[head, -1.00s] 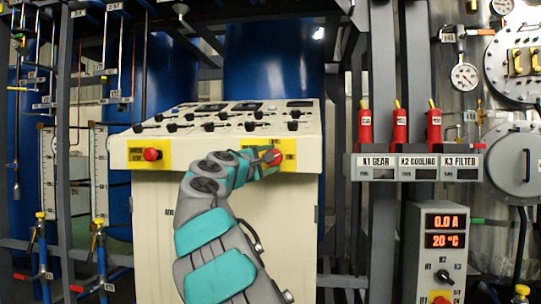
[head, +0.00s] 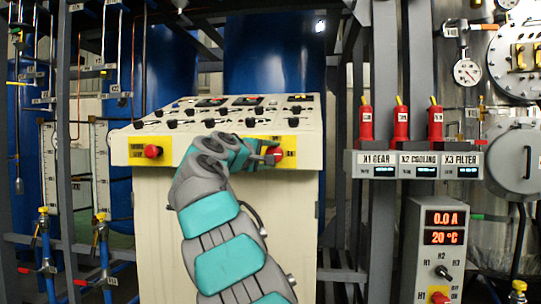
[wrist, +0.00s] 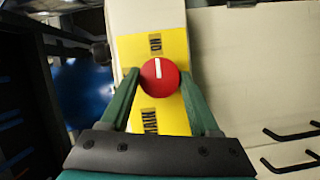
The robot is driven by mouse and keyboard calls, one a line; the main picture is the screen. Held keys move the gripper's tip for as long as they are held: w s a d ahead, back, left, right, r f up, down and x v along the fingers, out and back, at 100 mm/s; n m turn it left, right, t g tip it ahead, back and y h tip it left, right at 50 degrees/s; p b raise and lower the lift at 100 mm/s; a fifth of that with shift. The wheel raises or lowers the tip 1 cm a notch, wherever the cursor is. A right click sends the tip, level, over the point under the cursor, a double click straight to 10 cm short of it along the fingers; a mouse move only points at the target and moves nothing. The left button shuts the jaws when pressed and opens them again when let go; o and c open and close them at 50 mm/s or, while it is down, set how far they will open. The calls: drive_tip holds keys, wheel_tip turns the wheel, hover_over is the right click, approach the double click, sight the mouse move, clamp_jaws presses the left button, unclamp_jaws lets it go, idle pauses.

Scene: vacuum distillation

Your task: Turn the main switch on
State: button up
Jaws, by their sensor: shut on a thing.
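The main switch is a round red knob (wrist: 160,77) with a white mark, on a yellow plate (wrist: 140,50) on the console front. In the wrist view its mark points at the upper label, which appears to read ON; the MAIN label is below. My gripper (wrist: 158,84) is shut on the knob, one green finger on each side. In the head view the switch (head: 274,155) shows at the end of my arm, at the right of the console's front strip, partly covered by my gripper (head: 268,156).
The cream console (head: 240,210) has lit small displays and several dark knobs on its sloped top. A red emergency button (head: 153,151) sits on its left front. The X1, X2, X3 panel (head: 415,158) and a grey control box (head: 441,250) stand at the right.

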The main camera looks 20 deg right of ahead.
drive_tip(key=shift+d+f, duration=0.1)
drive_tip(key=o, duration=1.4)
drive_tip(key=shift+c, duration=0.2)
drive_tip(key=v, duration=0.7)
drive_tip(key=shift+s+a+b, duration=0.25)
drive_tip(key=shift+a+b, duration=0.1)
drive_tip(key=shift+b, duration=0.05)
